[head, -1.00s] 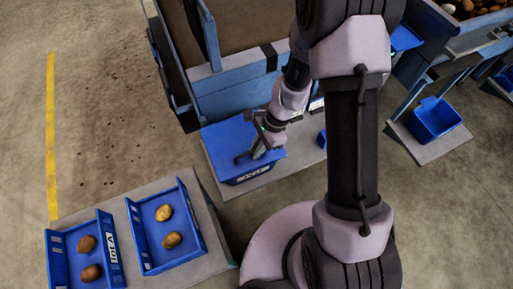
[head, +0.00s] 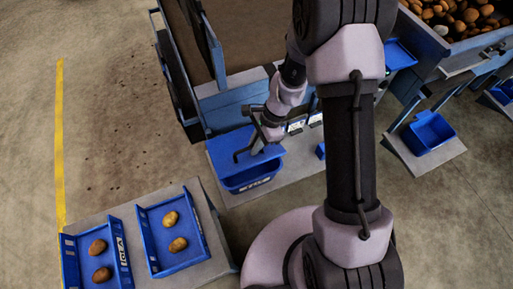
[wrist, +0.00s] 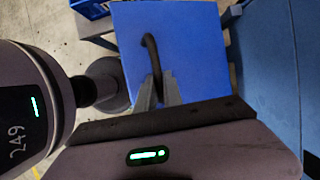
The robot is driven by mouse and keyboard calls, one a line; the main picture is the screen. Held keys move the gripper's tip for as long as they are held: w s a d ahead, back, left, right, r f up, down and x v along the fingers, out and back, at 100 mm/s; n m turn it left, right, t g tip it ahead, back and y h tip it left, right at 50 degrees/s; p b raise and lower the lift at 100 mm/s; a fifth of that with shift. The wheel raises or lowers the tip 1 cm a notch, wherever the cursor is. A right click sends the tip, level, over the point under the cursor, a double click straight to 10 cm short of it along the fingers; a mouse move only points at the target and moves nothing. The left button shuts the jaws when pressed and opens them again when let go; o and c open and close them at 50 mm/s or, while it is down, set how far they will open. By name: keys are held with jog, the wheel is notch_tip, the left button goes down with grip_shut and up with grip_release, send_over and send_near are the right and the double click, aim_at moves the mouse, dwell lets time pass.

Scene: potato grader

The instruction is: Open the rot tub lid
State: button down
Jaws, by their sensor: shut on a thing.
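The rot tub (head: 236,184) is a blue bin with a white label, standing on a grey platform at the centre of the head view. Its flat blue lid (head: 222,149) is tilted up, with the front edge apart from the tub's front rim. The lid fills the upper middle of the wrist view (wrist: 193,45). My gripper (head: 252,150) is shut on the lid's dark curved handle (wrist: 150,45). In the wrist view the two grey fingertips (wrist: 159,88) close around the handle's lower part. The lid hides most of the tub's inside.
Two open blue trays (head: 147,237) (head: 70,262) with potatoes stand at lower left. The blue grader frame (head: 232,98) is close behind the tub. A small blue block (head: 320,151) sits right of it, and another blue bin (head: 430,131) stands further right.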

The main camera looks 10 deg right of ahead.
aim_at(234, 93)
jog(key=shift+w+a+r+p, duration=0.3)
jog(key=shift+w+r+p, duration=0.65)
jog(key=shift+r+p, duration=0.05)
jog(key=shift+w+a+r+p, duration=0.25)
jog(key=shift+w+r+p, duration=0.7)
jog(key=shift+r, duration=0.05)
jog(key=shift+w+a+r+p, duration=0.35)
jog(key=shift+w+a, duration=0.2)
jog(key=shift+w, duration=1.4)
jog(key=shift+w+a+r+p, duration=0.3)
jog(key=shift+w+a+r, duration=0.2)
jog(key=shift+w, duration=1.5)
jog(key=shift+w+a+r+p, duration=0.35)
jog(key=shift+w+a, duration=0.25)
jog(key=shift+w, duration=1.35)
jog(key=shift+w+r, duration=0.1)
jog(key=shift+r, duration=0.15)
jog(key=c, duration=1.6)
grip_release()
jog(key=shift+w+a+r, duration=0.1)
jog(key=shift+c, duration=0.2)
